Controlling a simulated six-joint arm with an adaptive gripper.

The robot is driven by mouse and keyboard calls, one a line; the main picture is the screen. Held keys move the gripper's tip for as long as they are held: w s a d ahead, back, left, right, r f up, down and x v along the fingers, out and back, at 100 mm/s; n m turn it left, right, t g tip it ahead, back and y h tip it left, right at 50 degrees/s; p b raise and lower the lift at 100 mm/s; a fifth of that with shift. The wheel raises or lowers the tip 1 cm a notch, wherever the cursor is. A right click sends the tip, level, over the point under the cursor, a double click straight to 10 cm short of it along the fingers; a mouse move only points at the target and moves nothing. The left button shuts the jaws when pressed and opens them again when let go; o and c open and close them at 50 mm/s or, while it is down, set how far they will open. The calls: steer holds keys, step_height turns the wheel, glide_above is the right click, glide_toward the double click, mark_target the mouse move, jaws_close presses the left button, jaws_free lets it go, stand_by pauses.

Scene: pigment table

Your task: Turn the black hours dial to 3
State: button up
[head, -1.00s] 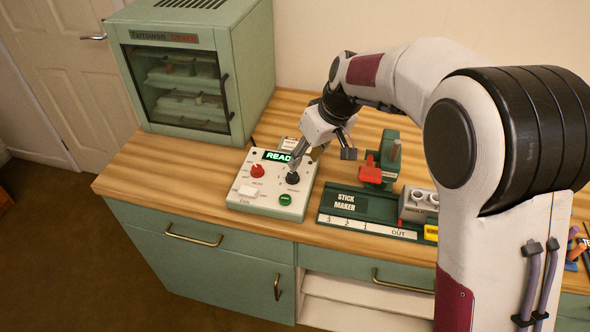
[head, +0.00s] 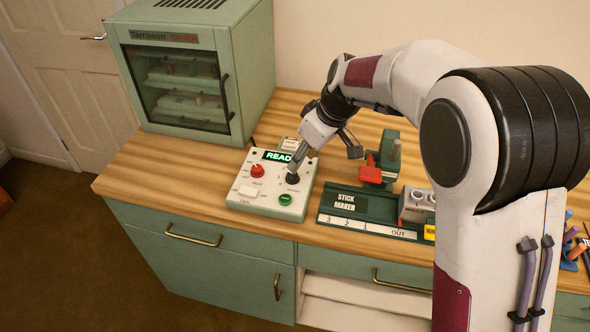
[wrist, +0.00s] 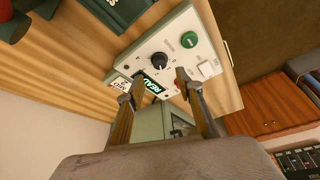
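The black hours dial (head: 292,179) is on the right of the pale control panel (head: 240,206). It also shows in the wrist view (wrist: 160,60) as a round black knob with small marks around it, too small to read. My gripper (head: 325,162) is open and empty, its fingers wide apart. In the head view one finger reaches down close to the dial and the other hangs to the right. In the wrist view the dial lies beyond the open fingertips (wrist: 153,87), not between them. Whether the near finger touches the dial I cannot tell.
The panel has a lit READY display (head: 278,156), a red knob (head: 257,171), a green button (head: 285,199) and a white switch (head: 249,191). The green stick maker (head: 345,203) stands close on the right. A green dryer cabinet (head: 181,80) stands behind left.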

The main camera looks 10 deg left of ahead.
mark_target(295, 176)
steer(key=shift+x, duration=3.6)
jaws_close()
